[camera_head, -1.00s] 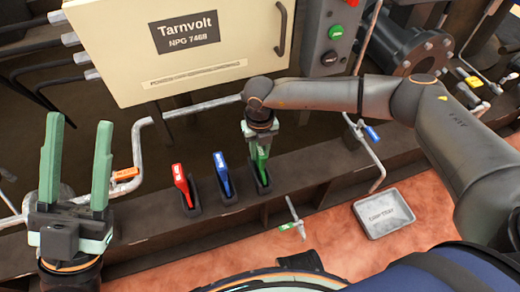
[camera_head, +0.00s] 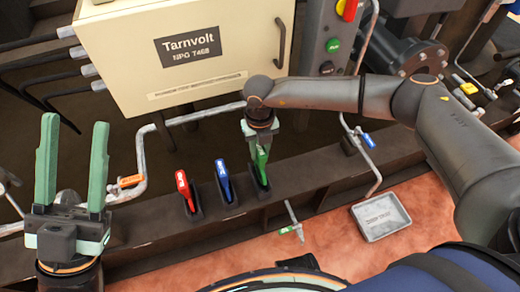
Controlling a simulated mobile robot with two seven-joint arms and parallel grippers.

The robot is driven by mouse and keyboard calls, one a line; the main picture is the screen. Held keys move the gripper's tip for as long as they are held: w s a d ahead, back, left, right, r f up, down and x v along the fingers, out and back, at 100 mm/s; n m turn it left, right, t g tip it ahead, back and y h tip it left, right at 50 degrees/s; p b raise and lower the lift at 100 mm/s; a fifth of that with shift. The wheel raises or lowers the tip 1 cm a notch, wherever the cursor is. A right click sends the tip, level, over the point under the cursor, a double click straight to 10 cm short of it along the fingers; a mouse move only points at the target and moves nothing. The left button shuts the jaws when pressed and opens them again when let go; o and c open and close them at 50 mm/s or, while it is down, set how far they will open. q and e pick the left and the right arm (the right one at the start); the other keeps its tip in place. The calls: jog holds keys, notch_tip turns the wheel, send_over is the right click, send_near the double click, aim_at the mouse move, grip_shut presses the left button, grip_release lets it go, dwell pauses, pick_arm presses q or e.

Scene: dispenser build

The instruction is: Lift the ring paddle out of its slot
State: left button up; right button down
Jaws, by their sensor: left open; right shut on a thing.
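Three paddles stand in dark slot holders on the brown beam: a red paddle (camera_head: 183,187), a blue paddle (camera_head: 222,178) and a green paddle (camera_head: 262,165). I cannot read their labels, so I cannot tell which is the ring paddle. My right gripper (camera_head: 257,150) points down and is shut on the upper part of the green paddle, partly hiding it. The green paddle's lower end is in its slot holder (camera_head: 260,187). My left gripper (camera_head: 72,165) is open and empty, fingers up, well left of the paddles.
The cream Tarnvolt cabinet (camera_head: 220,85) hangs behind the paddles. A grey button box (camera_head: 328,45) is at its right. A pipe with an orange handle (camera_head: 131,181) runs left of the paddles. A grey drip tray (camera_head: 381,218) lies on the reddish floor at right.

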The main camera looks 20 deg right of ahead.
jog(key=shift+r+p, duration=1.85)
jog(key=shift+r, duration=0.65)
jog(key=shift+r+p, duration=0.35)
jog(key=shift+r, duration=0.1)
jog(key=shift+r+p, duration=0.6)
jog(key=shift+r, duration=0.15)
pick_arm(q)
jog(key=w+r+y, duration=0.1)
jog(key=w+r+n+y, duration=0.1)
jog(key=r+y, duration=0.1)
jog(key=shift+a+r, duration=0.1)
jog(key=shift+a, duration=0.3)
pick_arm(e)
jog(key=shift+w, duration=0.1)
